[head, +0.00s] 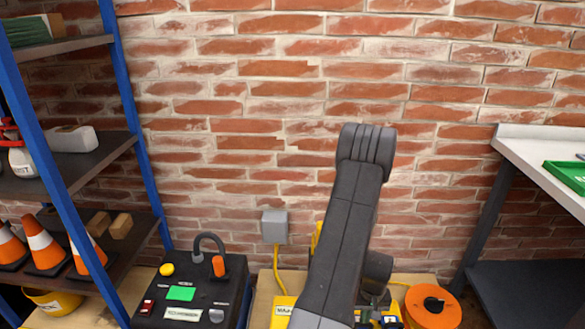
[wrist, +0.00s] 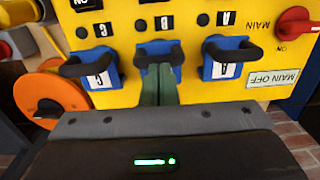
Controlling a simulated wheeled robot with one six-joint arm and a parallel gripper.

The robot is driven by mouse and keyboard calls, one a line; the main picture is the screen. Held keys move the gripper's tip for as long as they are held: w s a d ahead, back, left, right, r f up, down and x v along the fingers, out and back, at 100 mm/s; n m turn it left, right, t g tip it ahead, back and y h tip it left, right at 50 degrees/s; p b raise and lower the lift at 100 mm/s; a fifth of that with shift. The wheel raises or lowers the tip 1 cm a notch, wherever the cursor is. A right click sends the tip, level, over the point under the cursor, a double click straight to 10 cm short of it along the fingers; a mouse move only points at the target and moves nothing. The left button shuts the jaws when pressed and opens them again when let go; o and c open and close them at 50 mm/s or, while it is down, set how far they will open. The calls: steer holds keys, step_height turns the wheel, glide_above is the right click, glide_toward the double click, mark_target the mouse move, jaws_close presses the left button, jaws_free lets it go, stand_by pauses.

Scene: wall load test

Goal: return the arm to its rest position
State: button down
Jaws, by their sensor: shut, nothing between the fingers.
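My arm rises in the middle of the head view and bends at a dark elbow near the brick wall. My gripper (wrist: 158,72) shows in the wrist view with its two green fingers together and nothing between them. The fingers point at the middle blue plug (wrist: 163,78) of a yellow panel (wrist: 130,20) and overlap it in the picture; I cannot tell whether they touch. In the head view the yellow panel (head: 284,308) is mostly hidden behind my arm.
A blue-framed shelf (head: 75,195) stands left, a black control box (head: 190,295) low left. An orange reel (head: 432,308) lies right of my arm. A workbench (head: 540,160) stands right. The space before the brick wall (head: 240,110) above is clear.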

steer(key=shift+w+r+p, duration=0.5)
steer(key=shift+r+p, duration=0.35)
steer(key=shift+p, duration=0.4)
steer(key=shift+w+d+r+g+p, duration=0.1)
steer(key=shift+w+r+g+p, duration=0.05)
steer(key=shift+w+g+p, duration=0.55)
steer(key=shift+w+r+g+p, duration=0.15)
steer(key=shift+w+g, duration=0.3)
steer(key=shift+g, duration=0.45)
